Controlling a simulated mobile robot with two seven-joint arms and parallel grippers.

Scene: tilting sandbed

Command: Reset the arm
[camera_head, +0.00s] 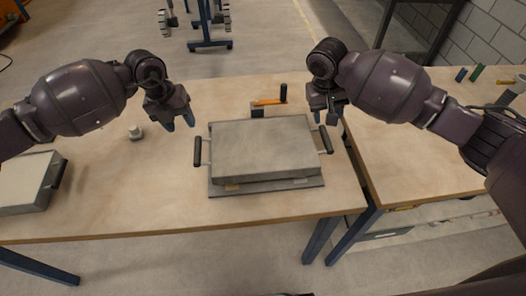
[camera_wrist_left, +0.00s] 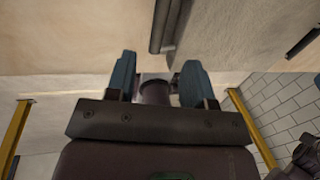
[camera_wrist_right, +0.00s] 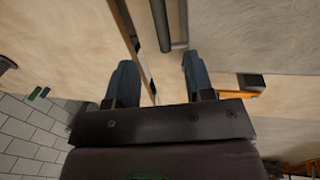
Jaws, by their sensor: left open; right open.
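The grey sandbed tray (camera_head: 262,150) lies on a dark base plate (camera_head: 265,188) in the middle of the wooden table. It has a black handle on its left (camera_head: 197,151) and another on its right (camera_head: 326,139). My left gripper (camera_head: 180,124) hangs open and empty, above and left of the left handle. In the left wrist view its blue fingers (camera_wrist_left: 160,85) stand apart with nothing between them. My right gripper (camera_head: 327,118) is open and empty, just above the right handle. In the right wrist view its fingers (camera_wrist_right: 160,85) are apart.
An orange lever with a black grip (camera_head: 270,101) stands behind the tray. A second grey box with a black handle (camera_head: 28,182) is at the far left. Another table (camera_head: 420,160) adjoins at right.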

